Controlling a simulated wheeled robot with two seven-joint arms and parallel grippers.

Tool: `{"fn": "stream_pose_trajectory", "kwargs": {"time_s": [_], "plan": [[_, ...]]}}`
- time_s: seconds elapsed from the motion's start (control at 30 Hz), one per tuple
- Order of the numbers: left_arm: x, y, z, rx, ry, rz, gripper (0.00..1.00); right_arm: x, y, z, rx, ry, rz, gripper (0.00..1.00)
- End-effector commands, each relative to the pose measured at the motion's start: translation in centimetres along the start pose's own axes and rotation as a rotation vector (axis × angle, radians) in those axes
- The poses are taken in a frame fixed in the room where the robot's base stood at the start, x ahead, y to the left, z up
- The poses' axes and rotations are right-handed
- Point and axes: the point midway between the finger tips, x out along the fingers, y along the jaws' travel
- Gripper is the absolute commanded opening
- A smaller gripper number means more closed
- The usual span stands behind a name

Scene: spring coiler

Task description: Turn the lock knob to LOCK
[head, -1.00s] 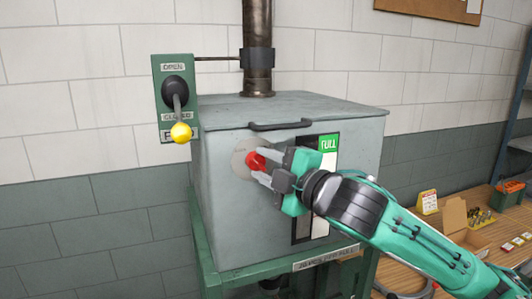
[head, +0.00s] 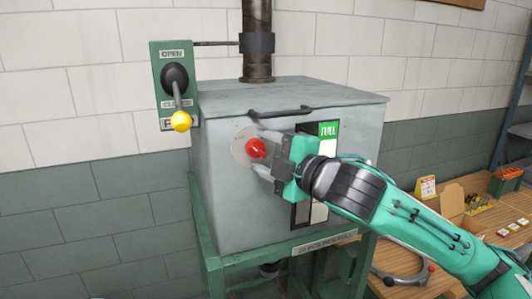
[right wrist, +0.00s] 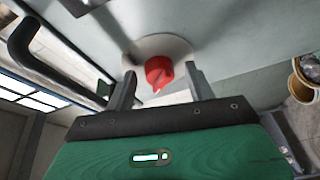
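The red lock knob (head: 256,148) sits on a round pale plate (head: 240,143) on the front of a grey metal box (head: 225,200). In the right wrist view the knob (right wrist: 159,72) shows between and just beyond the fingertips, with its pointed end toward the gripper. My right gripper (head: 262,152) is open in front of the knob, one finger above it and one below, with gaps on both sides. Any LOCK marking on the plate is too small to read. My left gripper is not in view.
A black handle (head: 280,112) runs along the box's top front edge. A green panel with a yellow-tipped lever (head: 181,121) is at the left. A FULL level gauge (head: 328,130) is partly behind my right gripper. A wooden bench (head: 480,225) with small items stands at the right.

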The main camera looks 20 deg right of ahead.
Motion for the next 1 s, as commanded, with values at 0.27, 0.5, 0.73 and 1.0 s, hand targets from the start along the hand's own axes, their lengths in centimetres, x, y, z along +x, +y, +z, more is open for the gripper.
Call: {"fn": "stream_pose_trajectory", "kwargs": {"time_s": [0.27,0.5,0.73,1.0], "plan": [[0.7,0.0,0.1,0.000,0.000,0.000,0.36,-1.0,-0.1,0.1,-0.001,-0.001,0.003,0.55],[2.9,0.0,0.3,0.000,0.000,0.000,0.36,-5.5,-0.4,0.2,-0.005,-0.002,0.004,0.55],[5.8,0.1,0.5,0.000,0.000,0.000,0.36,-8.7,-0.5,0.1,-0.002,0.000,0.005,0.55],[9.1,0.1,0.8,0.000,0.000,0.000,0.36,-10.4,-0.5,0.2,-0.002,-0.001,0.005,0.55]]}}
